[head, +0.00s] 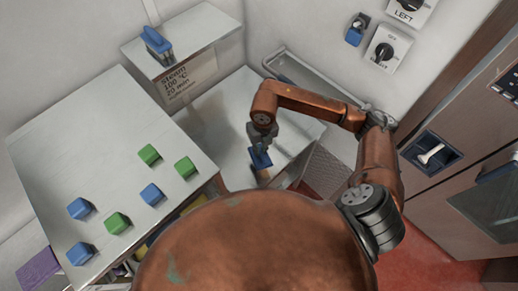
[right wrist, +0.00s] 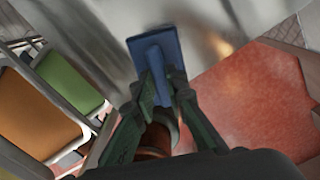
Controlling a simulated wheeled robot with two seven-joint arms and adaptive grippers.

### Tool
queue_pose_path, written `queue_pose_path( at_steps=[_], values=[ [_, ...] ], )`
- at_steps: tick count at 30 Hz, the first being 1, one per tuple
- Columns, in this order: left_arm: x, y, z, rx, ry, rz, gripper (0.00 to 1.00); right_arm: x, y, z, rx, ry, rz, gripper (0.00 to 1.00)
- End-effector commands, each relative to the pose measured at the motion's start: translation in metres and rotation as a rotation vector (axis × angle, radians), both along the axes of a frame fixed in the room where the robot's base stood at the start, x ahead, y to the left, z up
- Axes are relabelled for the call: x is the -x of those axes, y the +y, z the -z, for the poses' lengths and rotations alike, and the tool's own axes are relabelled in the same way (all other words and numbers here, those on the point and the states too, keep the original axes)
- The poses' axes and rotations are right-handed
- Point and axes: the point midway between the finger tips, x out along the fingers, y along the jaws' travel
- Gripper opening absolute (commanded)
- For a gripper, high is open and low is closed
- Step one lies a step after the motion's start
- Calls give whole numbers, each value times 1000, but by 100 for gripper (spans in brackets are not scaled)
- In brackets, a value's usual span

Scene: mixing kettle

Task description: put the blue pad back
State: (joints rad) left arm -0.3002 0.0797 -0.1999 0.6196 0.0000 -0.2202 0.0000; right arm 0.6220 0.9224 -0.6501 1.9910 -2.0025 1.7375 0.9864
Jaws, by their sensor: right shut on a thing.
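The blue pad (head: 260,158) is held in the air by my right gripper (head: 259,140), in the middle of the head view. In the right wrist view, the blue pad (right wrist: 154,50) sticks out past the fingertips of my right gripper (right wrist: 158,88), which is shut on it. A brown, rounded part shows between the fingers, close to the palm. My left gripper is not in view.
Several blue and green cubes (head: 149,154) stand on the metal table (head: 90,125) at left. A metal box (head: 195,45) with a steam label carries a blue item (head: 156,41). A wire basket (head: 323,175) lies right of the pad. Orange (right wrist: 35,115) and green (right wrist: 68,82) pads stand in a rack.

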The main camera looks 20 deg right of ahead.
Motion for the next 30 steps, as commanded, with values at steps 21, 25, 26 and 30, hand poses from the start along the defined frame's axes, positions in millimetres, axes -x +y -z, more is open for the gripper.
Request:
queue_pose_path(
  at_steps=[21,25,26,30],
  values=[
    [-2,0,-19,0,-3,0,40,-33,-10,73,-1,1,-1,0],
    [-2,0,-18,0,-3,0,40,-34,-10,74,0,0,-2,0],
    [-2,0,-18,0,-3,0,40,-34,-10,74,0,0,-2,0],
    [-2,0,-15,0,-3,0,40,-34,-10,77,0,0,-1,0]
  ],
)
